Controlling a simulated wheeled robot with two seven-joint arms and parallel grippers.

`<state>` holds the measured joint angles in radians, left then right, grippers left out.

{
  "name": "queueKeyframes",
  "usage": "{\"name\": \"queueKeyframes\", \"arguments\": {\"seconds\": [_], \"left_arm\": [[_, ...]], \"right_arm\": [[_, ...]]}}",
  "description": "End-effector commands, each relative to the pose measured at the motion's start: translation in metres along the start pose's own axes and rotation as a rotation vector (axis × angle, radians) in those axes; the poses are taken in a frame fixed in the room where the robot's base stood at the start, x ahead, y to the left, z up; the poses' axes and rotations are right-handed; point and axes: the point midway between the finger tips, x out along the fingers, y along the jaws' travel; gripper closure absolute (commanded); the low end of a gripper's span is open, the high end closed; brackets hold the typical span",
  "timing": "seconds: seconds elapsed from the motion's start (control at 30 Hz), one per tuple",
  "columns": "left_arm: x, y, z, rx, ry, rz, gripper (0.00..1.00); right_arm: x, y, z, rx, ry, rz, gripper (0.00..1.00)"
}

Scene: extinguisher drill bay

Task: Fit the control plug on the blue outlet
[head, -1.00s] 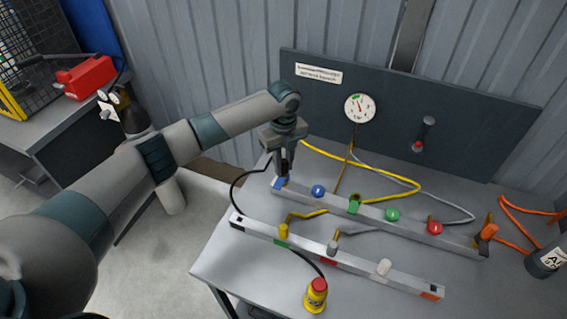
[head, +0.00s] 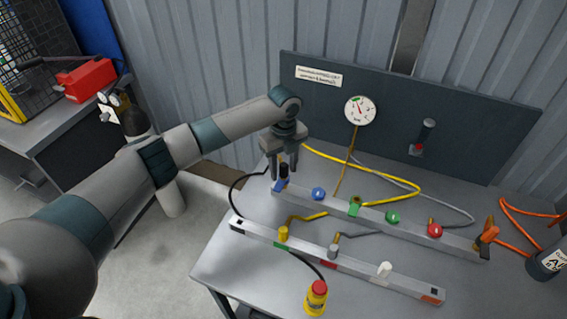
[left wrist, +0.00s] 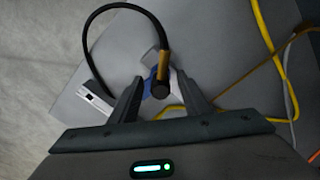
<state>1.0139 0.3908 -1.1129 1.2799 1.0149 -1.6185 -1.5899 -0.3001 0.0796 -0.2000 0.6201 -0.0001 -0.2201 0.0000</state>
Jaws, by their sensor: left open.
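The control plug (head: 284,171), black with a black hose, stands upright at the blue outlet (head: 279,185), on the left end of the back rail. In the left wrist view the plug (left wrist: 162,82) shows its dark round end and a brass-coloured part over the blue outlet (left wrist: 150,83). My left gripper (head: 282,170) is open, with its fingers on either side of the plug. In the left wrist view there are gaps between the plug and the fingers (left wrist: 158,85). The seat between plug and outlet is hidden. My right gripper is not in view.
The back rail (head: 460,241) carries blue, green and red knobs. The front rail (head: 300,255) holds yellow, grey and white plugs. A gauge (head: 360,111) is on the back panel. Yellow, grey and orange hoses lie behind.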

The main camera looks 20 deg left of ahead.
Motion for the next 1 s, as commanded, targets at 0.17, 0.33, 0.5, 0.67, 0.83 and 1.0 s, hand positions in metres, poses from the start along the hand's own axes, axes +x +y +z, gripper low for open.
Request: {"name": "queueKeyframes", "arguments": {"seconds": [0.17,0.33,0.5,0.67,0.83,1.0], "left_arm": [[-0.006,0.0,0.0,0.0,0.0,-0.001,0.57],[-0.022,-0.001,0.001,0.001,-0.001,-0.003,0.57],[-0.05,-0.001,0.001,0.0,-0.002,-0.004,0.57],[-0.082,-0.001,0.001,0.0,-0.002,-0.004,0.57],[-0.117,-0.001,0.001,0.001,-0.003,-0.004,0.57],[-0.147,-0.001,0.001,0.001,-0.002,-0.003,0.57]], "right_arm": [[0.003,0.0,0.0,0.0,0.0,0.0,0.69],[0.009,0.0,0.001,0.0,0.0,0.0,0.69],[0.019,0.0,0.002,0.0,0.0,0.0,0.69],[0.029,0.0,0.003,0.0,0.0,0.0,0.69],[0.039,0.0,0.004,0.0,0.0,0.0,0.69],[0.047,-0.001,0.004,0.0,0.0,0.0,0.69]]}}
